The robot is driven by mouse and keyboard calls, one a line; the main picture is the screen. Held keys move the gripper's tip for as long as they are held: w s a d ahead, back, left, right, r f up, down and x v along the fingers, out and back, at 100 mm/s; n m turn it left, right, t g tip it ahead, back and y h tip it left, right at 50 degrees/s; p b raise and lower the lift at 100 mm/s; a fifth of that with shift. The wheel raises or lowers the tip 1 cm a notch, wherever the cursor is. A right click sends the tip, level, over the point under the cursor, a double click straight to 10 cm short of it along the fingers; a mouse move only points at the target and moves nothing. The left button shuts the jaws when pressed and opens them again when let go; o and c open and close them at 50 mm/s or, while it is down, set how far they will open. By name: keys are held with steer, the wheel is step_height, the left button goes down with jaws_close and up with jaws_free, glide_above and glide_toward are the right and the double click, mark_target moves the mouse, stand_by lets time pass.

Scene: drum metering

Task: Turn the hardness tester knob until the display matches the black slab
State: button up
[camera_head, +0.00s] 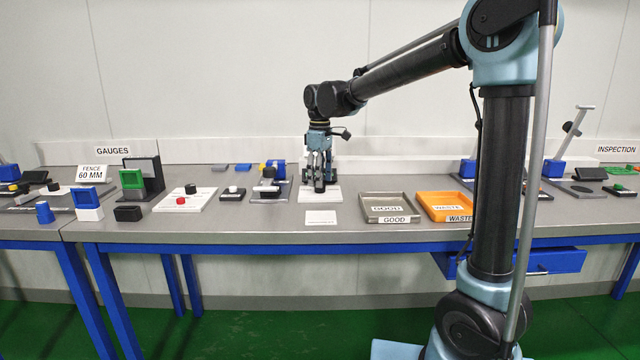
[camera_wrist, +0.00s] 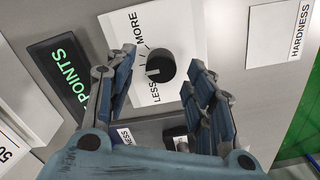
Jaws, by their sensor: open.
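The black knob (camera_wrist: 161,66) has a pale pointer line and sits on a white plate (camera_wrist: 135,30) marked LESS and MORE. In the wrist view the black display (camera_wrist: 65,75) shows green letters reading POINTS; my left finger covers the rest, so its value is hidden. My gripper (camera_wrist: 160,72) is open, its fingers on either side of the knob with gaps between. In the head view my gripper (camera_head: 319,188) points down over the white plate (camera_head: 334,194) and hides the knob. I cannot tell which dark block is the black slab.
A card reading HARDNESS (camera_wrist: 285,30) lies beside the plate; it is the white card (camera_head: 320,217) in front. A grey GOOD tray (camera_head: 390,198) and an orange WASTE tray (camera_head: 428,197) stand to the right. Several gauges and a small black block (camera_head: 128,213) stand left.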

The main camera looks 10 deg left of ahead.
steer(key=shift+f, duration=1)
steer(key=c, duration=1.1)
steer(key=shift+o, duration=0.2)
steer(key=shift+m, duration=0.4)
steer(key=shift+w+m, duration=0.1)
steer(key=shift+m, duration=2.5)
steer(key=shift+r, duration=0.1)
